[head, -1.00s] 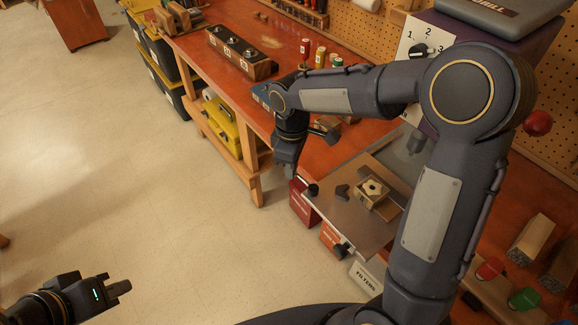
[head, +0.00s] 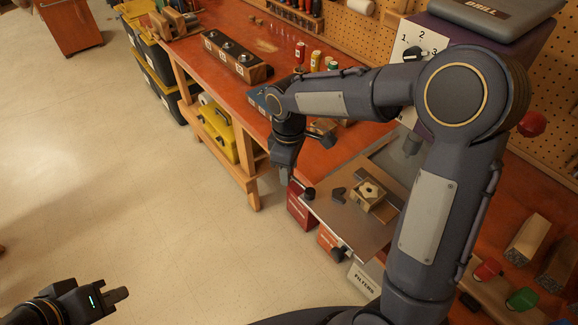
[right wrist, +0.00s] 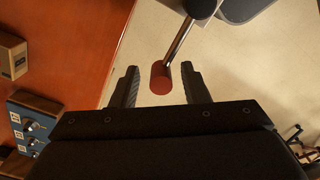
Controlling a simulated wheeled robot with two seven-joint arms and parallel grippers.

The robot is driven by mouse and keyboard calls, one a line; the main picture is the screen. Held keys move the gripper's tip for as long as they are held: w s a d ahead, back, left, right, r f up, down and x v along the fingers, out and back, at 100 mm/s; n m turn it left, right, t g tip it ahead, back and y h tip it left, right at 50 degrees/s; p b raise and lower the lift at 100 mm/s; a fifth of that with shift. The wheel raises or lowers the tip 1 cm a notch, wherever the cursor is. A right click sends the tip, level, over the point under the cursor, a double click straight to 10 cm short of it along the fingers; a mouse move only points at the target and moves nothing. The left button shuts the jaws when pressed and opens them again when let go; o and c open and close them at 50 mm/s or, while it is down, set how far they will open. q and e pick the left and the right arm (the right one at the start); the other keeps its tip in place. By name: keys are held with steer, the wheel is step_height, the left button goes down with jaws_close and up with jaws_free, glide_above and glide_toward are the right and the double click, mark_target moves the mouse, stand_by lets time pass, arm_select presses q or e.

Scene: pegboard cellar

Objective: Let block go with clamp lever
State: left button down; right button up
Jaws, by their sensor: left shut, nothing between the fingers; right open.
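A pale wooden block (head: 369,193) with a hole in its top sits on the grey drill table (head: 335,218). A dark clamp piece (head: 338,194) lies just left of it, and a dark bar runs behind it. In the right wrist view a metal lever with a red grip (right wrist: 161,78) comes down from a dark hub; the grip is between the fingertips of my open right gripper (right wrist: 160,85), with gaps on both sides. My left gripper (head: 122,294) is shut and empty over the floor.
A purple drill (head: 520,50) with a numbered dial stands over the table. Bottles (head: 315,60) and a switch box stand on the orange bench (head: 220,85).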

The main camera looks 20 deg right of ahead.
step_height(320, 180, up, 8)
steer(key=shift+f, duration=0.1)
stand_by(0.4)
steer(key=shift+s, duration=0.1)
steer(key=s+d+r+m+t+y, duration=0.1)
steer(key=s+d+m, duration=0.2)
steer(key=s, duration=0.3)
steer(key=s+d+r+m+t+y, duration=0.1)
steer(key=s+d+m+t+y, duration=0.15)
steer(key=s, duration=0.45)
steer(key=s+f+m, duration=0.1)
steer(key=s+m, duration=0.1)
steer(key=s, duration=0.1)
steer(key=s+f+m+t, duration=0.1)
steer(key=s+m, duration=0.1)
steer(key=s, duration=0.1)
steer(key=s+a+f+m+t, duration=0.1)
steer(key=s+m, duration=0.2)
steer(key=shift+f, duration=0.15)
steer(key=shift+d, duration=0.15)
